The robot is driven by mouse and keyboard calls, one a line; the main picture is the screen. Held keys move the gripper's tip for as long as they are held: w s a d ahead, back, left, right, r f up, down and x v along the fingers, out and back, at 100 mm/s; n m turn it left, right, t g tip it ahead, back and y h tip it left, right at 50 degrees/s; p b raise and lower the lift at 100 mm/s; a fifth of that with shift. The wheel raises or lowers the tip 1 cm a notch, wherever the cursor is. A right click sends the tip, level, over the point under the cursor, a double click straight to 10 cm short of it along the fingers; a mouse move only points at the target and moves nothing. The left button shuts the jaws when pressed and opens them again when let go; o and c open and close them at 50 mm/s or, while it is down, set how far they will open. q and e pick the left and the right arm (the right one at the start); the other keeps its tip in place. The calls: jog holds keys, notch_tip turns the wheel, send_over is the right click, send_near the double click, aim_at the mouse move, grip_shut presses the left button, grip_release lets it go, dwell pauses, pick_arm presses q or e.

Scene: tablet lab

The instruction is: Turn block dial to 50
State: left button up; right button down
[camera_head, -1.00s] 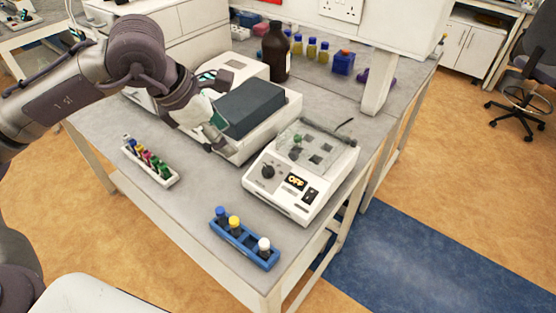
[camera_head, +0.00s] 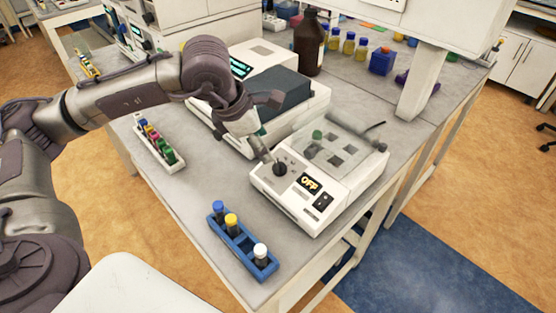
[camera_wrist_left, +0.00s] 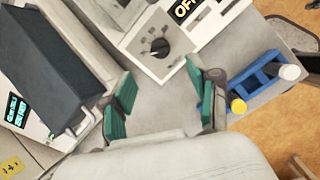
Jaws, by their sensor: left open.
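The dry block heater (camera_head: 318,178) is a white box near the table's right edge, with a display (camera_head: 309,183) reading OFF. Its black dial (camera_head: 279,168) sits on the front panel, left of the display. In the left wrist view the dial (camera_wrist_left: 159,47) lies ahead of the fingers, with marks around it. My left gripper (camera_head: 268,158) is right by the dial in the head view, its fingertips partly hidden by the wrist. In the wrist view the left gripper (camera_wrist_left: 164,98) is open, its green pads apart and nothing between them. My right gripper is not in view.
A blue rack (camera_head: 240,252) with capped tubes stands in front of the heater. A white rack (camera_head: 154,146) of coloured tubes is at left. A white machine with a dark lid (camera_head: 270,98) stands behind the gripper. A brown bottle (camera_head: 311,45) is further back.

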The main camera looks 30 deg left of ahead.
aim_at(279, 164)
pick_arm(q)
jog(key=p+x, duration=0.1)
jog(key=x, duration=0.8)
jog(key=shift+w+f+p, duration=0.15)
jog(key=shift+f+p, duration=0.15)
jog(key=c, duration=1.2)
